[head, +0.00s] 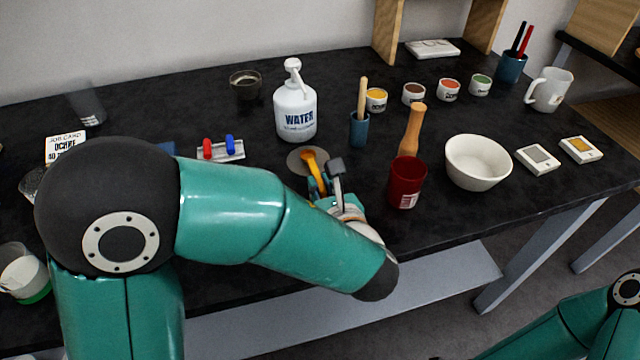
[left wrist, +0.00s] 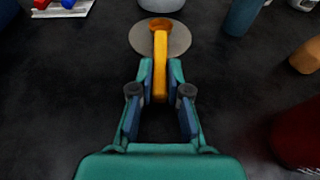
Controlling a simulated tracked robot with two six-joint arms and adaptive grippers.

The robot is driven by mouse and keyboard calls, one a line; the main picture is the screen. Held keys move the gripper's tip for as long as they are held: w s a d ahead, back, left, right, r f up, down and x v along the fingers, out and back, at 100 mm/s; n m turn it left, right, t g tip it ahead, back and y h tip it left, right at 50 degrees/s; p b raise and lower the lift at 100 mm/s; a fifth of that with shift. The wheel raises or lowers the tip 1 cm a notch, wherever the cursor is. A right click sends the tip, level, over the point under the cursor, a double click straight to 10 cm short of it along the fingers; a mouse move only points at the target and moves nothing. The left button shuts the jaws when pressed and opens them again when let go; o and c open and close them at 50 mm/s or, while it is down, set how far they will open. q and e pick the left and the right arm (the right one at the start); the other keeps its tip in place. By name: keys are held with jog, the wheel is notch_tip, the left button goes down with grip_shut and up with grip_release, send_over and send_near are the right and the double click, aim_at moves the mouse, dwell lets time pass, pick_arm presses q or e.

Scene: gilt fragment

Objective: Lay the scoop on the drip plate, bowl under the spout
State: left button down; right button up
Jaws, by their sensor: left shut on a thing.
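The orange-yellow scoop (head: 311,160) is in my left gripper (head: 322,182). In the left wrist view the scoop (left wrist: 160,62) points straight away from my left gripper (left wrist: 160,82), whose fingers are shut on its handle. The round grey drip plate (head: 294,160) lies in front of the white WATER pump bottle (head: 295,110). The spout (head: 292,65) is at the bottle's top. My right gripper is out of view.
Left of the plate is a rack (head: 221,150) with red and blue pieces. To the right stand a blue cup (head: 359,131), a dark red cup (head: 406,184), a wooden pestle-like tool (head: 412,130) and a white bowl (head: 478,165). The table's front edge is close to my arm.

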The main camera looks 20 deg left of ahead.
pick_arm(q)
jog(key=c, duration=1.1)
grip_release()
jog(key=shift+f, duration=0.1)
jog(key=shift+c, duration=0.2)
jog(key=shift+r+p, duration=0.4)
jog(key=p+v, duration=0.3)
jog(key=v, duration=0.8)
jog(key=shift+s+d, duration=0.15)
jog(key=shift+d, duration=0.05)
jog(key=shift+s+d, duration=0.15)
jog(key=shift+s, duration=0.15)
jog(key=shift+r, duration=0.1)
